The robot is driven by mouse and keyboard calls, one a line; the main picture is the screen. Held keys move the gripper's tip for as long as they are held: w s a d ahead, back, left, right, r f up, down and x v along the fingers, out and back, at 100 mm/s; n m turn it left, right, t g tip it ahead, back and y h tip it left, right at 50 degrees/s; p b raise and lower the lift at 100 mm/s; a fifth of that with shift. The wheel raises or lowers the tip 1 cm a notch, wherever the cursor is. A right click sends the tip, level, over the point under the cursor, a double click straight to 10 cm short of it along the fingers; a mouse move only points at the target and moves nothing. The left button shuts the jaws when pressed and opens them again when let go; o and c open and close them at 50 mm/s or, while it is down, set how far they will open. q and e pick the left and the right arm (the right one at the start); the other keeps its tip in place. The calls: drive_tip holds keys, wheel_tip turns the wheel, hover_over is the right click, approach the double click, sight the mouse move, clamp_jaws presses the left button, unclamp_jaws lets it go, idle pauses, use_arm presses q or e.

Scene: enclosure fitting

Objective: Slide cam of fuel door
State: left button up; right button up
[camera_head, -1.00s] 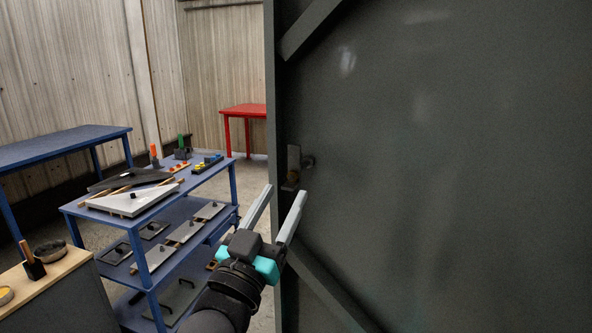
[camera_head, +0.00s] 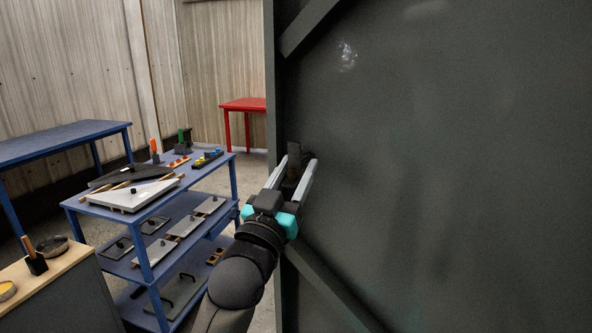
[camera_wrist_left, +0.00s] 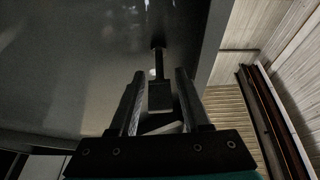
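The fuel door (camera_head: 450,170) is a large dark grey panel filling the right of the head view; it also shows in the left wrist view (camera_wrist_left: 70,60). The cam (camera_head: 293,173) is a small dark fitting near the door's left edge, partly hidden by my gripper. In the left wrist view a dark block with a thin stem, seemingly the cam (camera_wrist_left: 160,96), lies between the fingers. My left gripper (camera_head: 298,160) is open, its fingers on either side of the cam with narrow gaps visible. Contact cannot be told. My right gripper is in no view.
A blue shelved cart (camera_head: 145,265) with plates and small parts stands left of my arm. A blue table (camera_head: 60,145) and a red table (camera_head: 243,105) stand farther back. A diagonal brace (camera_head: 335,290) crosses the door below the gripper.

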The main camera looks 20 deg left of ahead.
use_arm(q)
clamp_jaws()
idle(1.1)
